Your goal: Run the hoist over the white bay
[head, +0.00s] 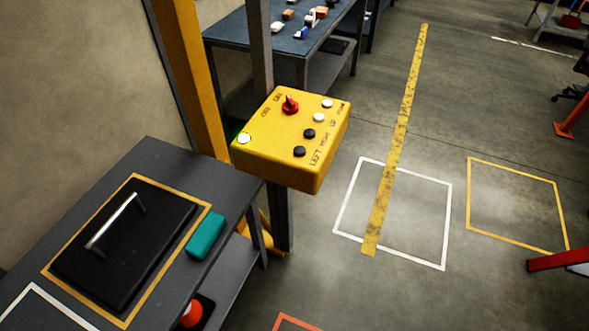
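The white bay (447,225) is a white outlined square on the floor, right of centre, and it looks empty. A yellow control box (268,153) is mounted on a grey post. It has a red knob (290,104), two black buttons, one marked LEFT (299,151) and one RIGHT (309,133), and two white buttons marked UP (319,117) and DOWN (327,103). Neither of my grippers is in view.
A worn yellow strip (402,125) crosses the white bay. A yellow bay (512,237) lies to its right. A grey bench (235,200) with a black handled plate (130,245) and teal block (206,235) stands at left. A blue-topped table (240,42) is behind.

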